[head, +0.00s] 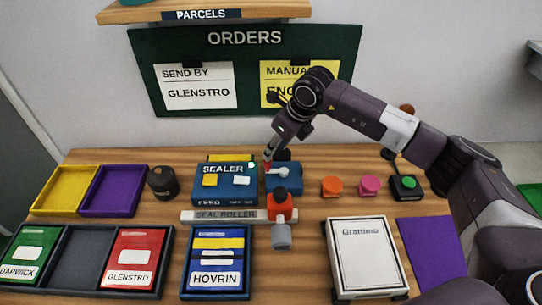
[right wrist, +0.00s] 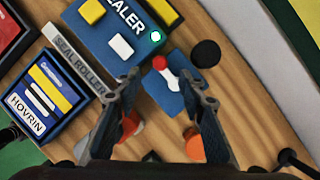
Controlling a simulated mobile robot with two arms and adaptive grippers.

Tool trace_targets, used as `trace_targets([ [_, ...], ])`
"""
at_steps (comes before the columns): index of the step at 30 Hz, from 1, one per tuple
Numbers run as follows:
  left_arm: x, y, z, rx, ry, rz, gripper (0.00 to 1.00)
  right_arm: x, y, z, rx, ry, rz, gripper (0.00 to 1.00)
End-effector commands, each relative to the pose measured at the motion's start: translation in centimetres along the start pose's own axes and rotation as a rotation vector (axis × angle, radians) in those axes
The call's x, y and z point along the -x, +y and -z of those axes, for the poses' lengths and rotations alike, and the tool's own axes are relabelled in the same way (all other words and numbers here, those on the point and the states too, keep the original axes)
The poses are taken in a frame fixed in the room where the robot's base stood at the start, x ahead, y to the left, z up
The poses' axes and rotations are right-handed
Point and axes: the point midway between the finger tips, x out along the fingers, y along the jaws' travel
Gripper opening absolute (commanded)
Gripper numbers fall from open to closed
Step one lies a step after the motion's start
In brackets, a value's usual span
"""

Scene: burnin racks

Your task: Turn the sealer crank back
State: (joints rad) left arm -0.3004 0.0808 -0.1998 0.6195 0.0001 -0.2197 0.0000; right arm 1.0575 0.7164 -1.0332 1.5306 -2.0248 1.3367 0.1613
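The sealer (head: 225,187) is a blue box with a lit green lamp, also seen in the right wrist view (right wrist: 107,45). To its right is the blue crank base (head: 284,184), with a white crank arm (head: 283,172) and a red knob (head: 267,166). In the right wrist view the red knob (right wrist: 159,63) lies just beyond and between my fingertips, with the white arm (right wrist: 172,79) running down from it. My right gripper (right wrist: 159,80) is open; whether it touches the knob I cannot tell. My left gripper is not in view.
In front lie the seal roller bar (head: 226,216) and an orange-and-grey piece (head: 282,209). A dark round jar (head: 162,182) stands left of the sealer. Orange (head: 331,186) and pink (head: 369,185) pieces and a green button (head: 408,182) stand right.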

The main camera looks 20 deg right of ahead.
Motion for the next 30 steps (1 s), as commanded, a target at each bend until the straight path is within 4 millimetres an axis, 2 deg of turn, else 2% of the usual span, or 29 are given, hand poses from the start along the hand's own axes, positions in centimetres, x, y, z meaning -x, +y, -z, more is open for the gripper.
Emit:
trace_targets([
  [3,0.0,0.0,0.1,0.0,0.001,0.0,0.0,2.3,-0.1,-0.1,0.002,-0.002,0.002,0.37],
  [9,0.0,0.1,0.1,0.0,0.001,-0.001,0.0,4.3,0.0,0.0,0.0,-0.001,0.001,0.37],
  [26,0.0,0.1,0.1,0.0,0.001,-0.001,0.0,4.6,0.0,0.0,0.0,0.001,0.0,0.37],
  [30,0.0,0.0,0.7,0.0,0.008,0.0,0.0,4.6,0.0,0.0,0.0,0.001,-0.001,0.37],
])
